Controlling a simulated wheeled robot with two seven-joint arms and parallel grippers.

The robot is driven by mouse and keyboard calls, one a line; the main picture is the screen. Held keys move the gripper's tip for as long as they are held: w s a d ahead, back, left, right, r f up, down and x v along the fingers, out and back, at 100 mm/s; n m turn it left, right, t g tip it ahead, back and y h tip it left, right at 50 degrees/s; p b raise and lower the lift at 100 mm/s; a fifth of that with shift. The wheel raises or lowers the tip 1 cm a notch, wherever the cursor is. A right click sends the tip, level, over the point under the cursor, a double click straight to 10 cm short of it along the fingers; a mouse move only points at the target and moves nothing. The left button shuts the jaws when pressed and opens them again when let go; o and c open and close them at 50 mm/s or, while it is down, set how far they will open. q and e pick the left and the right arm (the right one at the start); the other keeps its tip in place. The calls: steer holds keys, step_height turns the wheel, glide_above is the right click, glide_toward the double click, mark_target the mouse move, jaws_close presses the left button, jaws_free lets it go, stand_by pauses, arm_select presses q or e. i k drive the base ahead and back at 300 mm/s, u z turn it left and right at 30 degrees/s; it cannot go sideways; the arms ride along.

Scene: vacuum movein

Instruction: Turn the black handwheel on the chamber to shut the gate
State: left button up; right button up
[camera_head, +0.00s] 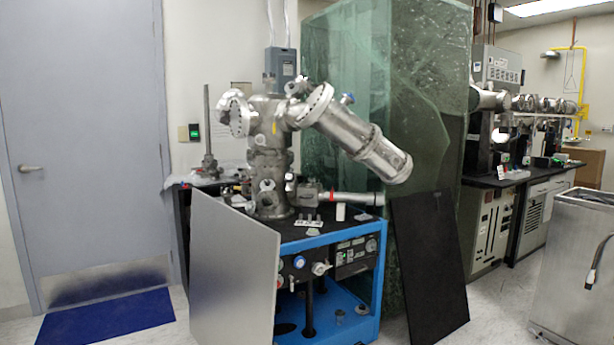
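The steel vacuum chamber (268,162) stands upright on a blue-framed cart in the middle of the view. A wide steel cylinder (375,155) slopes down to the right from its top. A small dark part (297,87) sits at the top of the chamber, in front of a grey box. It may be the black handwheel, but it is too small to be sure. I cannot tell whether the gate is open or shut. Neither of my grippers is in view.
The blue cart (345,237) has a grey panel (235,270) leaning at its front left and a black panel (430,265) at its right. A green glass-like enclosure (425,70) rises behind. A steel cabinet (575,265) stands at right. A blue mat (105,315) lies by the door.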

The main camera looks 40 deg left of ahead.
mark_target(289, 177)
steer(key=u, duration=0.1)
steer(key=i, duration=2.35)
steer(key=u, duration=1.1)
steer(key=i, duration=1.2)
steer(key=u, duration=1.35)
